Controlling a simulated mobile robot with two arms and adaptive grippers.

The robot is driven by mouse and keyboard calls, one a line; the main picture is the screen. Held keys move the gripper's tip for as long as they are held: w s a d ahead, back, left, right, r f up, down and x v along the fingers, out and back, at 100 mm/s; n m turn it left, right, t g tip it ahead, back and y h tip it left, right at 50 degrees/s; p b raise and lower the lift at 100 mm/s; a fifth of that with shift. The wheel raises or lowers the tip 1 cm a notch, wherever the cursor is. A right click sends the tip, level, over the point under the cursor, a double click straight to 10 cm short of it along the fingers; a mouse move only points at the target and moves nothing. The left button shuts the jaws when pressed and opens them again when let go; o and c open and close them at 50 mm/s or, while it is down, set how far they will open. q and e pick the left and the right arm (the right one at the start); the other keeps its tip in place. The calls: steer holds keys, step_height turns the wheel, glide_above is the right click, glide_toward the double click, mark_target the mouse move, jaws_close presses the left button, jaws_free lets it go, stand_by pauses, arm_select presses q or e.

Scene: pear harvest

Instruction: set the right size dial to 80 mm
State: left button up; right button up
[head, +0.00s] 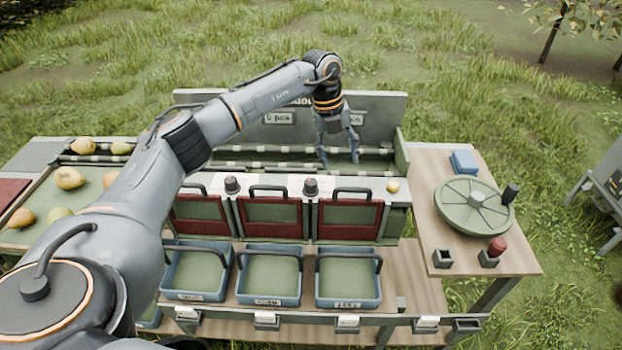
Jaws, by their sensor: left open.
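The right size dial (310,187) is a small black knob with a reddish spot on top, on the pale ledge above the red-framed gates. The left dial (231,185), a similar knob, sits further left on the same ledge. The dial marks are too small to read. My left gripper (339,162) points down with its fingers apart and empty. In the picture it shows behind and to the right of the right dial, in front of the back panel, apart from the dial. My right gripper is not in view.
A yellow button (392,186) sits at the ledge's right end. Three red-framed gates with handles stand above blue crates (348,303). Several pears lie on the left tray (88,180).

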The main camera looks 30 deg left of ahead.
mark_target(311, 181)
arm_select(q)
steer(key=s+a+r+n+y, duration=0.2)
steer(key=a+r, duration=0.1)
steer(key=a, duration=0.4)
steer(key=shift+m+g, duration=0.3)
steer(key=shift+g, duration=0.1)
steer(key=f+p, duration=0.1)
steer(key=f, duration=0.3)
steer(key=f+p, duration=0.1)
steer(key=f, duration=0.3)
steer(key=f+p, duration=0.1)
steer(key=f, duration=0.3)
steer(key=shift+w+f, duration=0.2)
steer(key=shift+w, duration=0.05)
steer(key=shift+a+f, duration=0.1)
steer(key=shift+f, duration=0.4)
steer(key=c, duration=1.1)
steer(key=shift+c, duration=0.2)
